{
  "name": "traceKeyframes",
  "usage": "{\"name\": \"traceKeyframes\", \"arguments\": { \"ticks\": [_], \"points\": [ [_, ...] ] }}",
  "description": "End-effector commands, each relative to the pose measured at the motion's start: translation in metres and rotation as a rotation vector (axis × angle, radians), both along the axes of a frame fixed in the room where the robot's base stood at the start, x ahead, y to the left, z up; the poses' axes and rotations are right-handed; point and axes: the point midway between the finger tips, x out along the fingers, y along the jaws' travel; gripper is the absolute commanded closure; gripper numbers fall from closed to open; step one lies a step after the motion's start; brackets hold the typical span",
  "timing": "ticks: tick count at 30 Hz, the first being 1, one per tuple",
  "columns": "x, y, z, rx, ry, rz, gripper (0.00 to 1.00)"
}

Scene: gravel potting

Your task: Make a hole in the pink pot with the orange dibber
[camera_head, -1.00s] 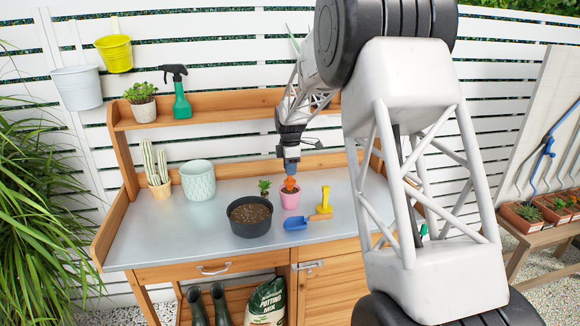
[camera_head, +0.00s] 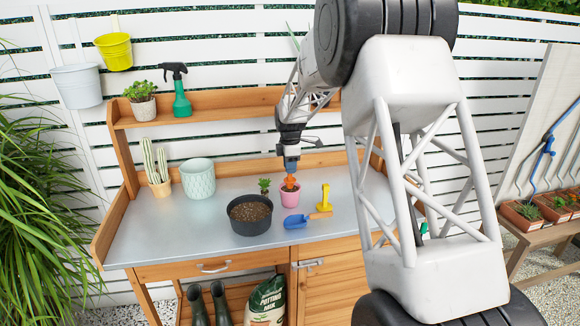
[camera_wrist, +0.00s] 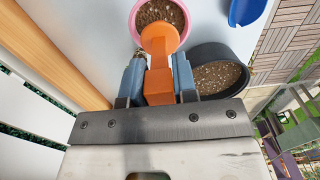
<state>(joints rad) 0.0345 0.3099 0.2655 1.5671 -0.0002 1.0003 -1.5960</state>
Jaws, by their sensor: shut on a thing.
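The pink pot (camera_head: 290,199) stands on the grey bench top, filled with brown soil. In the wrist view the pot's pink rim (camera_wrist: 186,22) shows at the top with soil inside. My gripper (camera_wrist: 158,84) is shut on the orange dibber (camera_wrist: 159,68), with a blue-grey finger on each side. In the head view my gripper (camera_head: 290,167) is right above the pot, pointing down, and the orange dibber (camera_head: 290,182) shows between it and the pot. The dibber's orange head covers the pot's near part in the wrist view. Its tip is hidden, so I cannot tell how deep it sits.
A black pot of soil (camera_head: 250,228) stands close by at the left front. A small green plant (camera_head: 264,185) is just left of the pink pot.

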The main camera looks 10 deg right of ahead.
Motion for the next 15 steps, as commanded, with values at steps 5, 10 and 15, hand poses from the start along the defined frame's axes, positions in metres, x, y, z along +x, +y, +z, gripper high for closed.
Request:
{"name": "traceKeyframes", "arguments": {
  "ticks": [5, 10, 15],
  "points": [
    [0.0, 0.0, -0.0013, 0.0, 0.0, 0.0, 1.0],
    [0.0, 0.0, -0.0031, 0.0, 0.0, 0.0, 1.0],
    [0.0, 0.0, -0.0048, 0.0, 0.0, 0.0, 1.0]
  ]
}}
